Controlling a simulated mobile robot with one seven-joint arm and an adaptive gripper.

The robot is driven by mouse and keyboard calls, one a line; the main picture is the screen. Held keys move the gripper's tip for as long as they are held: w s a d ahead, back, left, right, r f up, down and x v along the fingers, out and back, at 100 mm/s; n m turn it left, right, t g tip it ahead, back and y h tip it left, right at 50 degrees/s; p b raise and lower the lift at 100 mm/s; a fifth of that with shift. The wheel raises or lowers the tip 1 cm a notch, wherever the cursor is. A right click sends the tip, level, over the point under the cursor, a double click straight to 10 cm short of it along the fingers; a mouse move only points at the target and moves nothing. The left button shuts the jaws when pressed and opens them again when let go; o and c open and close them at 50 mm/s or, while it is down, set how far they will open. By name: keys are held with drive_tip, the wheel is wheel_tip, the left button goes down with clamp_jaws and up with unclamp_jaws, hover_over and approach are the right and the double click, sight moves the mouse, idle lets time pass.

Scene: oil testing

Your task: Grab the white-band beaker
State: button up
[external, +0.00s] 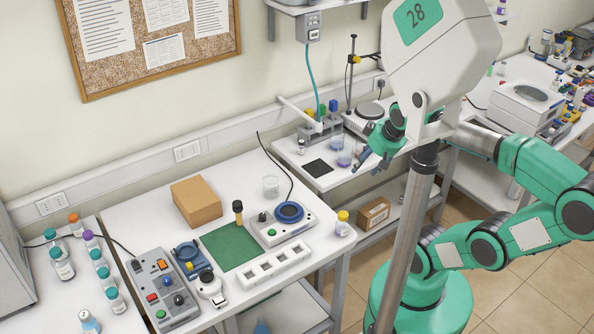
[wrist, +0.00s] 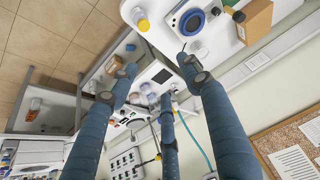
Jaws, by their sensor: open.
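My gripper (external: 372,158) hangs at the front edge of the back bench, open, its dark fingers pointing down. A clear beaker (external: 270,187) stands upright on the front white table, well left of my gripper. Two small glass vessels with purplish contents, one nearer (external: 344,159) and one behind (external: 337,141), stand on the back bench just left of my gripper. I cannot tell which vessel has the white band. Small vessels (wrist: 152,98) also show between the fingers in the wrist view.
The front table holds a cardboard box (external: 196,202), a green mat (external: 230,247), a device with a blue ring (external: 290,212), a white slotted rack (external: 273,264) and a yellow-capped jar (external: 342,223). A dark square pad (external: 317,168) lies there.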

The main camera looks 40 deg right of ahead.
drive_tip(key=o, duration=0.4)
drive_tip(key=shift+o, duration=0.2)
drive_tip(key=w+a+g+p, duration=0.3)
drive_tip(key=w, duration=2.2)
drive_tip(key=w+a+f+n+g+p, duration=0.1)
drive_tip(key=w+a+f, duration=0.4)
drive_tip(key=w+f, duration=1.4)
drive_tip(key=shift+w+a+g+p, duration=0.2)
drive_tip(key=shift+w+g+p, duration=0.1)
drive_tip(key=shift+g+p, duration=0.65)
drive_tip(key=shift+f, duration=0.1)
